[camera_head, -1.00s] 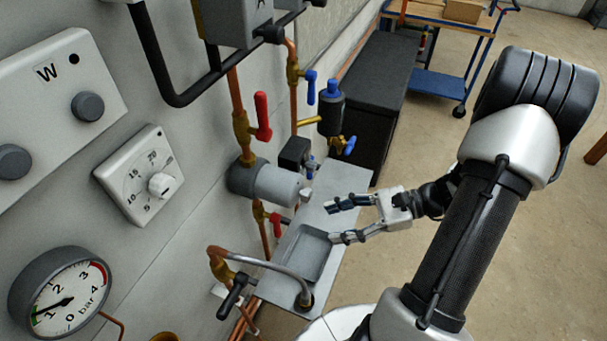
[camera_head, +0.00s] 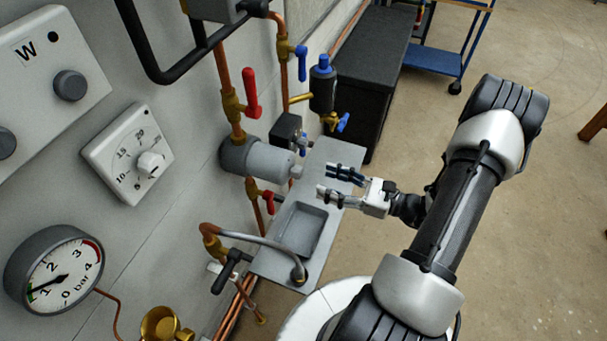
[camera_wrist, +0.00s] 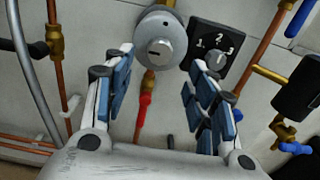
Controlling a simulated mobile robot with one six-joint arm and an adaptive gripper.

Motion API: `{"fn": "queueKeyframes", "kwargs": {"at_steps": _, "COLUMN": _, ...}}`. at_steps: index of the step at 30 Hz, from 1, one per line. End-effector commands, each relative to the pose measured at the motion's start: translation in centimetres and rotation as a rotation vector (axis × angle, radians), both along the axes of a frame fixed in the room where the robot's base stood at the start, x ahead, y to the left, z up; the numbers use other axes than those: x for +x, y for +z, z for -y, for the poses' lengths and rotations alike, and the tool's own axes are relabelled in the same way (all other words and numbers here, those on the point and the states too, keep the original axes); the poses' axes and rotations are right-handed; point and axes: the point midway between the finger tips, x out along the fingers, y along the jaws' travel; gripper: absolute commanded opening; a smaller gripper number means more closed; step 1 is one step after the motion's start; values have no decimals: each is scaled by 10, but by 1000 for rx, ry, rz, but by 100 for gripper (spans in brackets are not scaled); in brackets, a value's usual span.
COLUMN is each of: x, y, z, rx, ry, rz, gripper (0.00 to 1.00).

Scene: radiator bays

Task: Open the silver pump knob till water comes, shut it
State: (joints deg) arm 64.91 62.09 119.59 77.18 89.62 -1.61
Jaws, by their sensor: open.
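The grey pump (camera_head: 257,158) sticks out from the wall, with the small silver knob (camera_head: 297,172) at its front end. In the wrist view the round silver pump face (camera_wrist: 172,30) is near the top centre, with the slotted knob (camera_wrist: 158,47) low on it. My gripper (camera_head: 326,181) is open and empty, its fingers pointing at the knob from the front, with a gap between. In the wrist view my open gripper (camera_wrist: 158,62) has one finger on each side of the knob's line. No water is visible.
A metal tray (camera_head: 265,262) sits below the pump, with a grey hose (camera_head: 255,240) ending in it. Red levers (camera_head: 252,92) sit above and below the pump. A numbered black box (camera_wrist: 218,48) is right beside it. Open floor lies to the right.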

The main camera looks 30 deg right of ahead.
Motion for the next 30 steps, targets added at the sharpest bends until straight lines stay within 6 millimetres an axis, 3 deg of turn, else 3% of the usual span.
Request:
{"fn": "queueKeyframes", "kwargs": {"at_steps": 6, "x": 36, "y": -1, "z": -30, "rx": -1, "ry": 5, "rz": 1, "gripper": 52}}
{"fn": "queueKeyframes", "kwargs": {"at_steps": 12, "x": 55, "y": 0, "z": -44, "rx": -1, "ry": 3, "rz": 1, "gripper": 52}}
{"fn": "queueKeyframes", "kwargs": {"at_steps": 24, "x": 61, "y": 0, "z": -48, "rx": -1, "ry": 0, "rz": 1, "gripper": 52}}
{"fn": "queueKeyframes", "kwargs": {"at_steps": 30, "x": 61, "y": 0, "z": -48, "rx": -1, "ry": 0, "rz": 1, "gripper": 38}}
